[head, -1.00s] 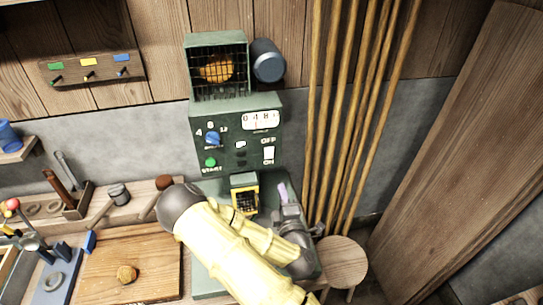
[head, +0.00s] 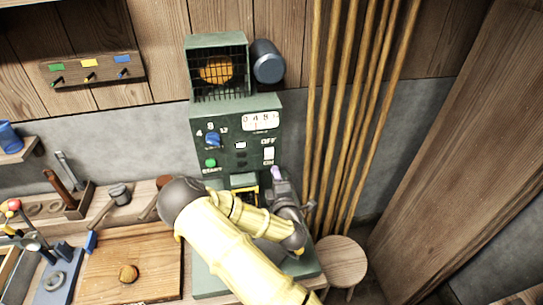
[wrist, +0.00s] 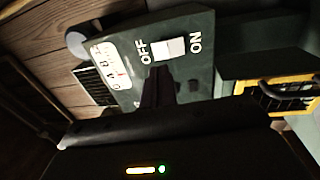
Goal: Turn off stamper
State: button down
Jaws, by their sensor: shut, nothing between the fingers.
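The stamper (head: 233,130) is a dark green machine against the wall, with a barred box on top and a panel with a counter, a blue dial and a green start button. Its white OFF/ON switch (head: 268,153) is on the panel's right side, OFF above and ON below. My gripper (head: 277,174) is shut and empty, just below the switch. In the wrist view, the dark fingertips (wrist: 158,82) point at the panel close to the switch (wrist: 171,48). I cannot tell if they touch the panel. My arm hides part of the stamper's lower front.
Several long wooden poles (head: 345,110) stand just right of the stamper. A round stool (head: 341,262) is at lower right. A blue-grey cylinder (head: 267,61) sticks out beside the barred box. A wooden board (head: 130,268) lies on the bench at left.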

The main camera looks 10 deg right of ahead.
aim_at(270, 152)
jog(key=w+p, duration=0.1)
jog(key=w, duration=0.1)
jog(key=w+r+p, duration=0.1)
jog(key=w, duration=0.2)
jog(key=shift+w, duration=0.1)
jog(key=shift+w+d+f+p, duration=0.1)
jog(key=shift+w+p, duration=0.25)
jog(key=shift+w, duration=0.4)
